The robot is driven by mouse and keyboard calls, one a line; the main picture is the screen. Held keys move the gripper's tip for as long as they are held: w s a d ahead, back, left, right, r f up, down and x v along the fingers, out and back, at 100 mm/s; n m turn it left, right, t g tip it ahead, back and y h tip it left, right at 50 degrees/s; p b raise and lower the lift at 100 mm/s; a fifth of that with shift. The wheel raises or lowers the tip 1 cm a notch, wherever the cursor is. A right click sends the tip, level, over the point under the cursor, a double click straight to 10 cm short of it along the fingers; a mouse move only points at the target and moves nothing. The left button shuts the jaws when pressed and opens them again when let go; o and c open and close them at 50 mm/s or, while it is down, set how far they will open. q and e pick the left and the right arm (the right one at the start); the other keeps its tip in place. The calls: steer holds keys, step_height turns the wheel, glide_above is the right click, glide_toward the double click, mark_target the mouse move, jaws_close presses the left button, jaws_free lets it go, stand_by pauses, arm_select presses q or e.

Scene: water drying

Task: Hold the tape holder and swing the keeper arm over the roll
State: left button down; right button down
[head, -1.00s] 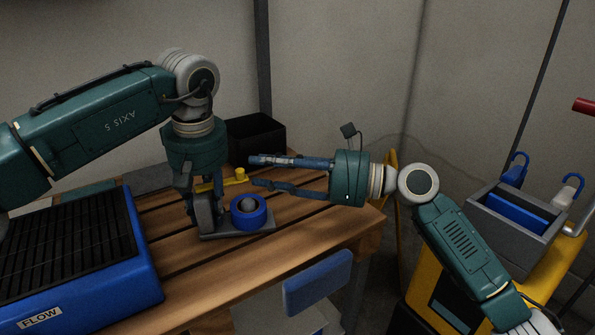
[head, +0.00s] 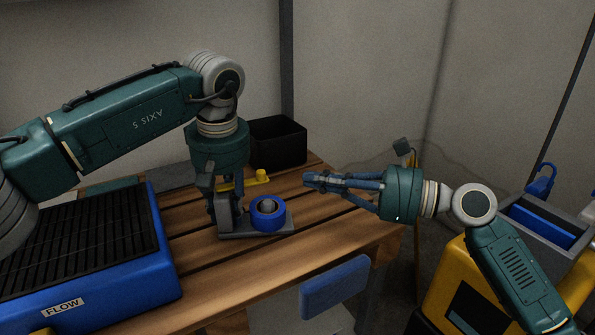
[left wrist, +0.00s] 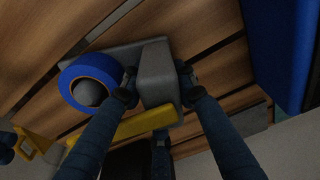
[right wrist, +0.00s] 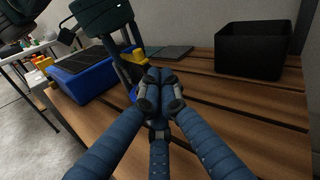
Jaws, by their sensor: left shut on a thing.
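The grey tape holder (head: 240,233) stands on the wooden table. A blue tape roll (head: 268,223) sits on it around a grey hub. The yellow keeper arm (head: 244,182) points right behind the roll, with a knob (head: 261,174) at its end; it is not over the roll. In the left wrist view the arm (left wrist: 125,130) lies beside the roll (left wrist: 68,80). My left gripper (head: 220,208) is shut on the holder's upright block (left wrist: 157,75). My right gripper (head: 309,179) is shut and empty, right of the knob and apart from it. Its fingertips (right wrist: 160,90) meet and mostly hide the holder.
A black open bin (head: 279,145) stands at the back of the table. A blue drying unit (head: 120,290) marked FLOW is at the left. The table right of the holder is clear up to its edge. A yellow cart (head: 455,275) stands beyond it.

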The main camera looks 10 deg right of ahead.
steer(key=shift+f+n+t+h, duration=0.5)
steer(key=shift+f+n+t, duration=0.15)
steer(key=shift+n, duration=0.15)
steer(key=shift+d+f+n+t+h, duration=0.2)
steer(key=shift+n+t+h, duration=0.2)
steer(key=shift+n, duration=0.5)
steer(key=shift+s+d+n+t+h, duration=0.2)
steer(key=shift+n+t+h, duration=0.25)
steer(key=shift+n, duration=0.55)
steer(key=w+a+r+n+t, duration=0.1)
steer(key=a, duration=0.1)
steer(key=w+a+r+n+t+h, duration=0.1)
steer(key=a+n, duration=0.1)
steer(key=a, duration=0.1)
steer(key=w+a+r+n, duration=0.1)
steer(key=a+n, duration=0.1)
steer(key=shift+a+r+t, duration=0.1)
steer(key=shift+a+t, duration=0.15)
steer(key=shift+t, duration=0.15)
